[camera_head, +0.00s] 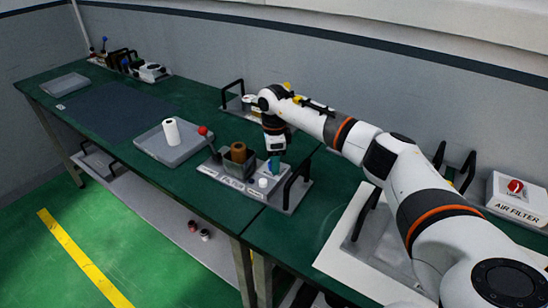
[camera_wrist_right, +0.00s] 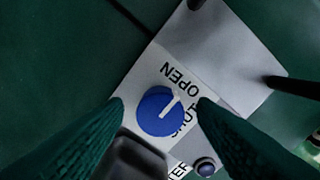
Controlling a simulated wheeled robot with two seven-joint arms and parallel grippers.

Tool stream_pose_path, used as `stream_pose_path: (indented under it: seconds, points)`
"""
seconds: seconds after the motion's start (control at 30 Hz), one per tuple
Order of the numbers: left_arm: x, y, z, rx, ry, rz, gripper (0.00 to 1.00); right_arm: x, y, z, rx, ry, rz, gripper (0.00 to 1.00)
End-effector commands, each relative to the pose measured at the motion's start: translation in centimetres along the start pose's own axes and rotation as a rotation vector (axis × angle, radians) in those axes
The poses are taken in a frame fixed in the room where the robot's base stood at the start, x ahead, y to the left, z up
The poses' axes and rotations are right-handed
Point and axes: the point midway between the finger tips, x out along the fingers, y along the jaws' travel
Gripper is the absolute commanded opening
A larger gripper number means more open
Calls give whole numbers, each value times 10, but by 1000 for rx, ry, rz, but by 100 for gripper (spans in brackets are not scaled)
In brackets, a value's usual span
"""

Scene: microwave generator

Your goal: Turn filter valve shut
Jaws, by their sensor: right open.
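A round blue knob (camera_wrist_right: 156,112) with a white pointer line sits on a white plate (camera_wrist_right: 148,66) in the right wrist view. The plate is lettered OPEN, with a second, partly hidden word below it. The pointer slants up and right, towards the lettering. My right gripper (camera_wrist_right: 160,106) is open, with its dark green fingers on either side of the knob; I cannot tell if they touch it. In the head view my right gripper (camera_head: 275,163) points down over the grey fixture (camera_head: 232,182), and the knob is hard to make out there. My left gripper is not in view.
A tray (camera_head: 150,145) with a white roll (camera_head: 171,131) stands left. An AIR FILTER box (camera_head: 517,197) with a red knob stands far right.

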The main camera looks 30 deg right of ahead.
Motion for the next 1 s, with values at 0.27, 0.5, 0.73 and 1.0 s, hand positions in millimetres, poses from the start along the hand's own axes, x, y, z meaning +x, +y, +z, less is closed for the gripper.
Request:
stream_pose_path:
  seconds: [0.27, 0.5, 0.73, 1.0]
  points:
    - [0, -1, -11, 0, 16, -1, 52, 0, 0, 0, 0, 0, 0, 37]
    - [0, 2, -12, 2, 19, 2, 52, 0, 0, 0, 0, 0, 0, 7]
    - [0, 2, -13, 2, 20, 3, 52, 0, 0, 0, 32, 0, 0, 7]
    - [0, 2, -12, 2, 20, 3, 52, -1, 0, 0, 184, 1, 0, 7]
